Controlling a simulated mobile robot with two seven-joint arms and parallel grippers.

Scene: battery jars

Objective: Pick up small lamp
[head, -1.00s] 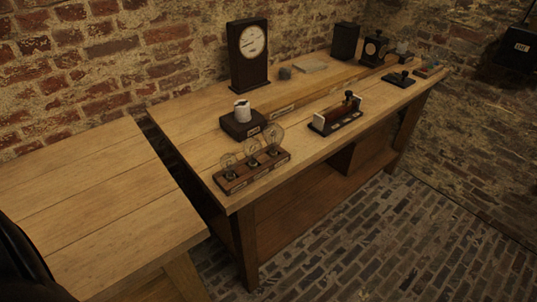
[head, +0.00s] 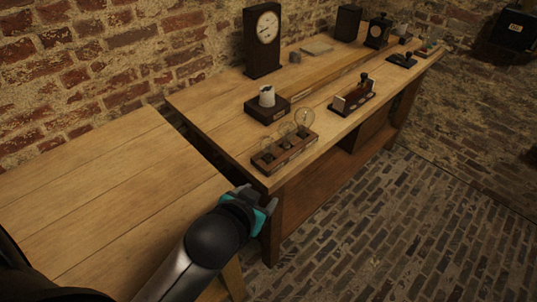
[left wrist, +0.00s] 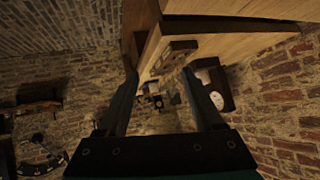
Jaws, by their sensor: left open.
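A dark wooden holder (head: 292,157) with three clear glass bulbs stands at the near left corner of the long workbench in the head view. The bulbs grow in size from left to right. The small lamp (head: 267,145) is the leftmost, upright in the holder and faint against the wood. My left gripper (head: 261,199) is just in front of and below the holder, near the bench corner, apart from the lamp. In the left wrist view its two fingers (left wrist: 160,73) are spread with nothing held between them. I cannot make out the lamp in that view. My right gripper is not in view.
A wooden stand (head: 352,95) is to the right. The left table (head: 90,185) is bare, with a gap between it and the workbench (head: 208,102).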

